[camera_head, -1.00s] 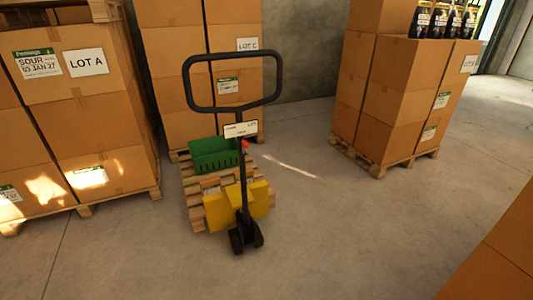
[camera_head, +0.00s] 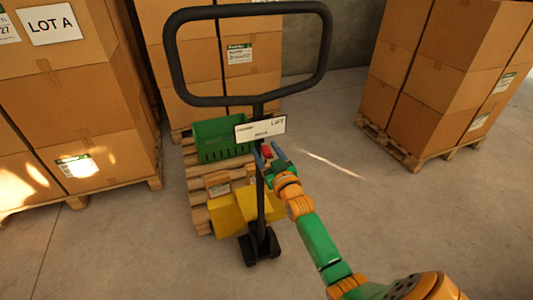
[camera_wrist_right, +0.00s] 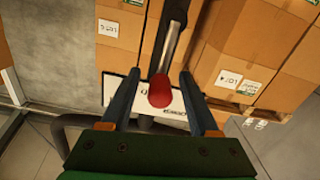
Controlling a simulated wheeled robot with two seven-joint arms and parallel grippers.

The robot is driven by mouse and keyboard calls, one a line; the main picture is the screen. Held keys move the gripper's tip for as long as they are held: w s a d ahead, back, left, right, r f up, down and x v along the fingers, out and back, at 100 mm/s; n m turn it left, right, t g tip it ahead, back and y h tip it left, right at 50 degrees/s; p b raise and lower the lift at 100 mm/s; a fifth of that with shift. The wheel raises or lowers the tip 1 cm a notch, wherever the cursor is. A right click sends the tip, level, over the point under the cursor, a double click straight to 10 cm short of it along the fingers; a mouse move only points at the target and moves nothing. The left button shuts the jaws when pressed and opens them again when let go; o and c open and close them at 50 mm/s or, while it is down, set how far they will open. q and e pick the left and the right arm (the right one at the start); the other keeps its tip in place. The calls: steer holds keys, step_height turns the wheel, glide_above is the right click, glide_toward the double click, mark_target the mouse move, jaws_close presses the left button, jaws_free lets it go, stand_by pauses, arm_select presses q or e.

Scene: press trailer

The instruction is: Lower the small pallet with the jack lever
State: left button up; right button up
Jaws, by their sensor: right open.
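The pallet jack has a black loop handle (camera_head: 247,8), a black upright post and a yellow body (camera_head: 228,212). A label plate (camera_head: 260,129) with "LIFT" on it sits on the post. The red-tipped jack lever (camera_head: 266,151) shows just below the plate. In the right wrist view the red lever tip (camera_wrist_right: 160,91) lies between my open fingers, which do not visibly touch it. My right gripper (camera_head: 272,154) is open at the lever. The small pallet (camera_head: 198,187) is on the jack and carries a green crate (camera_head: 218,139). My left gripper is out of view.
Stacked cartons on a pallet labelled LOT A (camera_head: 85,65) stand at the left. More cartons (camera_head: 190,60) are behind the jack, and another carton stack (camera_head: 435,75) stands on a pallet at the right. Concrete floor (camera_head: 400,220) is clear between the jack and the right stack.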

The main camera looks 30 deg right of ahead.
steer(key=shift+s+a+r, duration=0.2)
steer(key=shift+s+r, duration=0.1)
steer(key=shift+s, duration=0.15)
steer(key=shift+w+d+f, duration=0.1)
steer(key=shift+w+f, duration=0.05)
steer(key=shift+f, duration=0.05)
jaws_close()
stand_by(0.8)
